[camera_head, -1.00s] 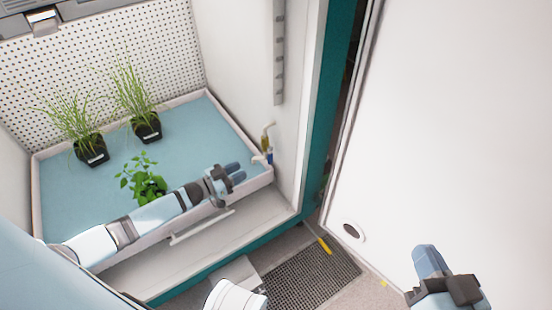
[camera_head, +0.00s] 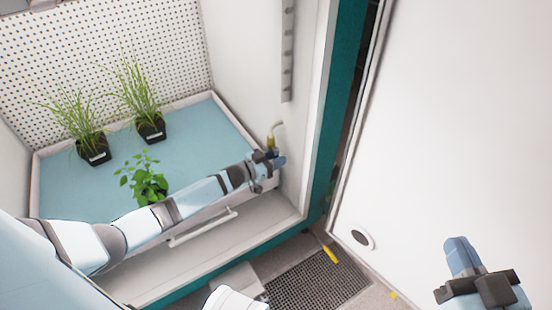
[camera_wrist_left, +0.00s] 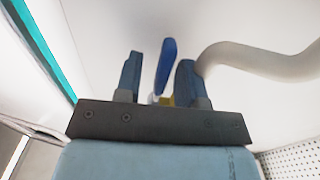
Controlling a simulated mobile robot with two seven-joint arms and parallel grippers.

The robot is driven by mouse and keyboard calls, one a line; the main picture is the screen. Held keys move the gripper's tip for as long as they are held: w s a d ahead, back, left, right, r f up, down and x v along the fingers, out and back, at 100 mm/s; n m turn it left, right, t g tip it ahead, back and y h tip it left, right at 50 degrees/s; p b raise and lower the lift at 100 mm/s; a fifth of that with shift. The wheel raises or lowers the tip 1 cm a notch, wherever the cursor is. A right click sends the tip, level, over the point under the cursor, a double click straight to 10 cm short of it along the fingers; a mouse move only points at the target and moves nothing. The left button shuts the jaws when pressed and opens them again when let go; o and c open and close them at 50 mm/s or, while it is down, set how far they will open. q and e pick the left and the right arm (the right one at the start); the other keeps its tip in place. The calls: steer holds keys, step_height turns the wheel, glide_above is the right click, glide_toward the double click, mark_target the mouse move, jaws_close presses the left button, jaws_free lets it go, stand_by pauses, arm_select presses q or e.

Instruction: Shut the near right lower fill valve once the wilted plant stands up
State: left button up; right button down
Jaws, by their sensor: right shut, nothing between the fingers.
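The fill valve (camera_head: 270,142) is a brass fitting at the right end of the tray, under a pale bent pipe. In the left wrist view its blue lever (camera_wrist_left: 166,65) stands between the two fingers of my left gripper (camera_wrist_left: 158,80), with a visible gap at the left finger. My left gripper (camera_head: 280,160) is open at the valve; the lever is mostly hidden in the head view. My right gripper (camera_head: 460,255) is shut and empty before the white door.
The blue-floored tray (camera_head: 70,197) also holds two grassy plants in black pots (camera_head: 96,152), (camera_head: 152,130). A white handle bar (camera_head: 203,228) runs along the tray's front. The white door (camera_head: 465,130) stands at the right. A dark floor grate (camera_head: 315,283) lies below.

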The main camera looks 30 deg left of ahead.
arm_select(q)
steer(key=shift+c, duration=0.2)
jaws_close()
steer(key=shift+r, duration=0.1)
